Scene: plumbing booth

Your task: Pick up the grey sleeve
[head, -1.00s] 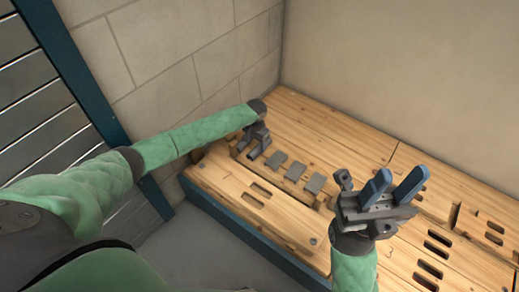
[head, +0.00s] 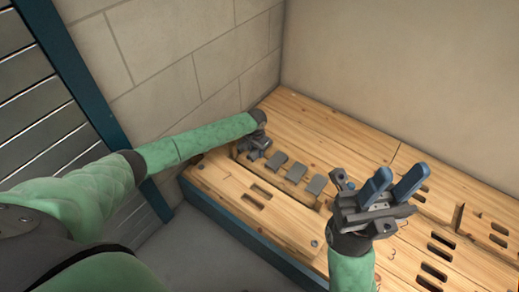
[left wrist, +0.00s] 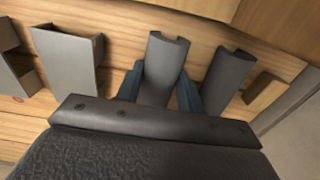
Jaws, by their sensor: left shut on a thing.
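My left gripper (head: 253,153) is at the far-left end of a row of grey pieces in a slot of the wooden bench. In the left wrist view its blue fingers stand on both sides of a grey sleeve (left wrist: 164,68), a curved, open-sided piece, and are shut on it. The sleeve still appears low among its neighbours; whether it touches the wood is hidden. My right gripper (head: 399,183) is open and empty above the bench at the right, its blue fingers pointing up.
Another grey piece (left wrist: 229,76) stands close on the right of the held sleeve, and a wider grey piece (left wrist: 66,60) on the left. More grey pieces (head: 296,172) continue along the slot. The wooden bench (head: 330,135) is clear behind; a block wall (head: 170,60) borders its left end.

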